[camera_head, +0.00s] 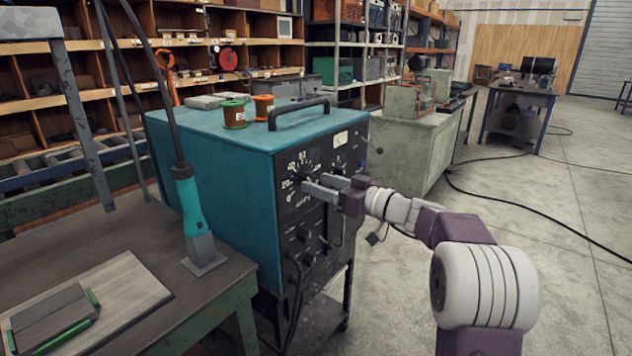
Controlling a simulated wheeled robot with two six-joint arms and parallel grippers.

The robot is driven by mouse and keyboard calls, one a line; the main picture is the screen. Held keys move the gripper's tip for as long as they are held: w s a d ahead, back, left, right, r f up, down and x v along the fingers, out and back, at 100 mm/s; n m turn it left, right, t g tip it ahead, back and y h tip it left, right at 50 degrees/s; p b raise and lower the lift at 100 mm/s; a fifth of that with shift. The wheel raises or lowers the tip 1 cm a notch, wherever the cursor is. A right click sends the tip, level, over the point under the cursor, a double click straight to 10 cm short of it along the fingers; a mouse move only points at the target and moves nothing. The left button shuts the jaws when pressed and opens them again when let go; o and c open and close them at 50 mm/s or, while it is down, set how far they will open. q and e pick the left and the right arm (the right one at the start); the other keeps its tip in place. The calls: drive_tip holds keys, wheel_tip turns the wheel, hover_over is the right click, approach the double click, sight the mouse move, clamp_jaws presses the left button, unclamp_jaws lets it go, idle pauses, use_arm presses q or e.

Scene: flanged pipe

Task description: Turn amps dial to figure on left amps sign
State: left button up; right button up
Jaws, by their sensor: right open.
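The teal welding machine (212,150) stands in the middle, with a black front panel (288,215) facing right. The amps dial (301,181) is on the panel's upper left, ringed by white figures with lettering below. Its pointer is too small to read. My right gripper (314,183) reaches in from the right, with its two grey fingers apart at the dial. The fingers partly cover the dial, and I cannot tell whether they touch it. A second ring of figures (339,163) is further right on the panel. I cannot make out an amps sign. My left gripper is out of view.
Two spools (234,114) and a handle (299,112) are on the machine's top. Lower knobs (304,234) and cables are below the dial. A workbench (60,250) with a teal-handled torch (189,205) is at left. The floor at right is mostly clear.

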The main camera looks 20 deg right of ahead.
drive_tip(key=shift+x, duration=0.9)
